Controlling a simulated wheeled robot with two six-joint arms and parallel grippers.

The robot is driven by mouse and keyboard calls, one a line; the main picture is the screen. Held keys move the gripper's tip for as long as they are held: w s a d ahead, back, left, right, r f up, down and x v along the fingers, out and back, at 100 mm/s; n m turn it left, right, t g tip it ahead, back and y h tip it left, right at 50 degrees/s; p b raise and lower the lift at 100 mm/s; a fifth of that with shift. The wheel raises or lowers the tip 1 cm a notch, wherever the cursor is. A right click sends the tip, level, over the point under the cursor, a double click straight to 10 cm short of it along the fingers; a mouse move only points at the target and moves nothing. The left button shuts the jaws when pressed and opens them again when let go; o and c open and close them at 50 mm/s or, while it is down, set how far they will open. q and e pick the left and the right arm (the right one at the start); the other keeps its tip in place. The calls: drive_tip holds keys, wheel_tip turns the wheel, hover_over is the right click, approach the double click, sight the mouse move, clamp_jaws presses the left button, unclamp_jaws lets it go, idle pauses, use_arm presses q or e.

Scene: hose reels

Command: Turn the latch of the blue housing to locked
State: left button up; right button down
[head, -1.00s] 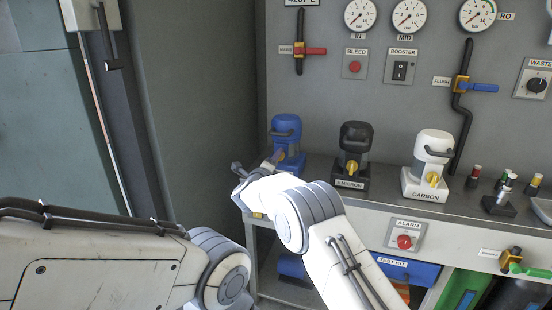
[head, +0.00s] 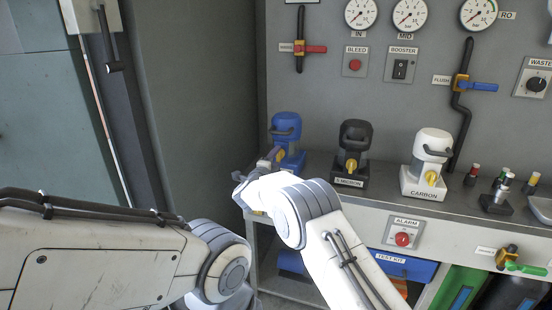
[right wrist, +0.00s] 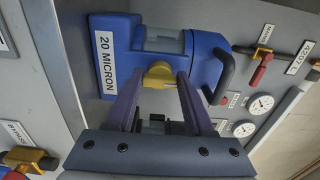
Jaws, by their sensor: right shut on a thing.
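The blue housing (head: 286,131) stands at the left end of the bench and has a yellow latch (head: 280,155) low on its front. In the right wrist view the housing (right wrist: 205,62) bears a "20 MICRON" label, and its latch (right wrist: 158,72) sits between my fingertips. My right gripper (head: 272,158) is shut on the latch, and it also shows in the right wrist view (right wrist: 156,80). The fingers partly hide the latch, so I cannot tell its exact angle. My left gripper is out of view.
The black housing (head: 353,145) and the white housing (head: 430,160) stand to the right on the same bench. A wall panel (head: 330,100) with gauges and valves rises behind. A grey wall (head: 195,90) closes off the left side.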

drive_tip(key=shift+a, duration=0.15)
drive_tip(key=shift+c, duration=1.4)
unclamp_jaws()
drive_tip(key=v, duration=1)
drive_tip(key=shift+s, duration=0.25)
